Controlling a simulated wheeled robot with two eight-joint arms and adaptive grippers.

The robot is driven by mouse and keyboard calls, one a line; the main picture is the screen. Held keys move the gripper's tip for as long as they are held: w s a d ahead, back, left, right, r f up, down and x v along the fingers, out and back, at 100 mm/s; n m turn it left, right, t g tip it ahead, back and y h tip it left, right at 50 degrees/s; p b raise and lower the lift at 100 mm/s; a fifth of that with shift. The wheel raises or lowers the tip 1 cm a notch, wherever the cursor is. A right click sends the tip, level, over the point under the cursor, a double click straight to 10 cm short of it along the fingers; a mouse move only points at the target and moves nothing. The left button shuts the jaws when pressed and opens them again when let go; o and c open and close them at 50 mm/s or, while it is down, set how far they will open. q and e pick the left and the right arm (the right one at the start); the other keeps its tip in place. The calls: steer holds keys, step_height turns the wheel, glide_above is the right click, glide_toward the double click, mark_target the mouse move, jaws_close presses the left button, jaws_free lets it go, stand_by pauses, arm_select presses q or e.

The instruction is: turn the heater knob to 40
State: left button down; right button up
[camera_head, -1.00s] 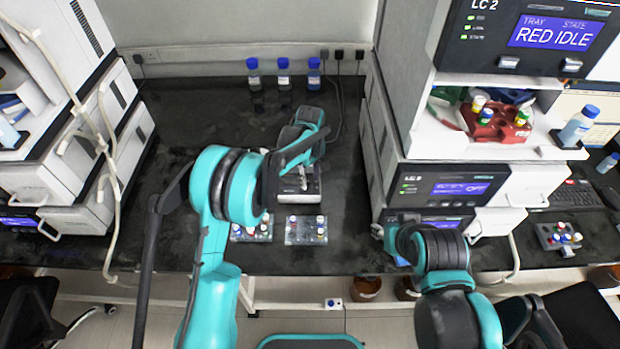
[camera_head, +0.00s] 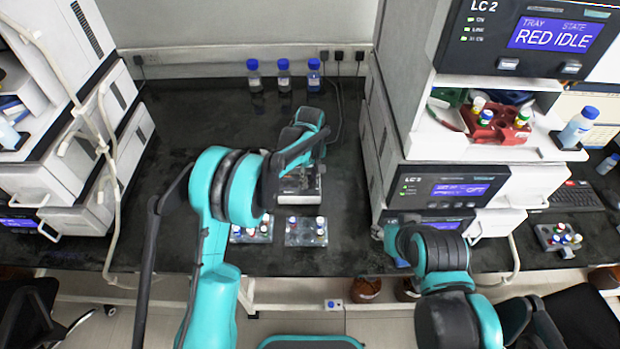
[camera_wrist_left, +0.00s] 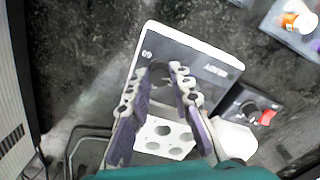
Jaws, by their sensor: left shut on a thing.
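The heater (camera_head: 297,197) stands on the dark bench, partly covered by my left arm in the head view. In the left wrist view the heater (camera_wrist_left: 214,68) shows a grey panel with a white rim, small lettering and a white block with several round holes. The dark round knob (camera_wrist_left: 160,72) sits on the panel between my left fingertips. My left gripper (camera_wrist_left: 169,76) is shut on the knob, one finger on each side. The knob's setting is too small to read. My right arm is bent at the lower right; its gripper is mostly hidden, so its jaws do not show.
Two clear racks with vials (camera_head: 306,232) stand in front of the heater. Three blue-capped bottles (camera_head: 284,75) stand by the back wall. Instrument stacks (camera_head: 410,160) bound the bench on both sides. The bench behind and left of my arm is mostly clear.

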arm_select(q)
steer(key=m, duration=2.1)
steer(key=shift+m, duration=0.4)
steer(key=c, duration=1.3)
jaws_free()
steer(key=shift+c, duration=0.2)
